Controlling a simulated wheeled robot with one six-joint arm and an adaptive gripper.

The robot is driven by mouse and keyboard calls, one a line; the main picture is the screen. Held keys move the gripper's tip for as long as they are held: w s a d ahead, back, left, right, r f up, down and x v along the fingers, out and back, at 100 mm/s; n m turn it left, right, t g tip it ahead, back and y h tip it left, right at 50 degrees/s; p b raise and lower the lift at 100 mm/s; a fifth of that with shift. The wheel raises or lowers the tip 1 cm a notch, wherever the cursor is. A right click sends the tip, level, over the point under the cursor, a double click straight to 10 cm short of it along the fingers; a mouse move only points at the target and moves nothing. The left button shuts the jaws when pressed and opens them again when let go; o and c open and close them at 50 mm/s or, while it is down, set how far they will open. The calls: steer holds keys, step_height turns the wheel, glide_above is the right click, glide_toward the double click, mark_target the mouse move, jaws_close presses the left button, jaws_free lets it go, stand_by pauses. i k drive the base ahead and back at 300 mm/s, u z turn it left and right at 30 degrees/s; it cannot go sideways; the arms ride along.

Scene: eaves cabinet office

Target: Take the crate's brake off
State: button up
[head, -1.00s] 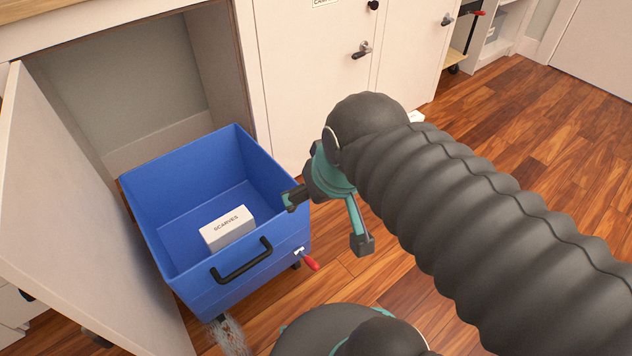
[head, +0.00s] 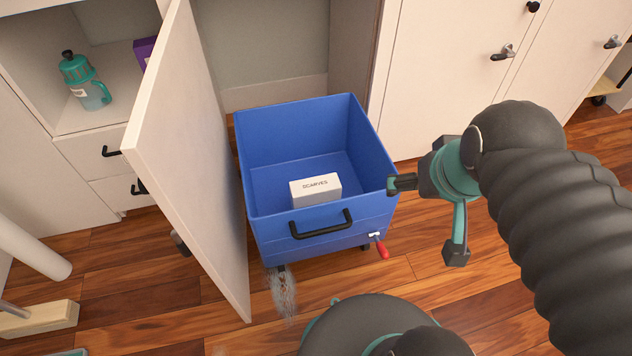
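The blue crate (head: 276,233) stands on the wooden floor, partly in the open cabinet bay. It has a black handle (head: 320,230) on its front and a white box marked "SCARVES" (head: 315,190) inside. A small lever with a red grip (head: 381,248), likely the brake, sticks out low at the crate's front right and slants down. My gripper (head: 428,218) is open and empty, with its fingers spread, to the right of the crate and above the lever. One fingertip overlaps the crate's right rim in the picture; I cannot tell whether it touches.
The open cabinet door (head: 190,150) stands close along the crate's left side. A greyish wispy clump (head: 283,292) lies at the crate's front left wheel. A teal bottle (head: 84,80) stands on a shelf at left. Floor right of the crate is clear.

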mark_target(383, 251)
steer(key=z, duration=1.35)
steer(key=k, duration=1.1)
steer(key=u, duration=1.2)
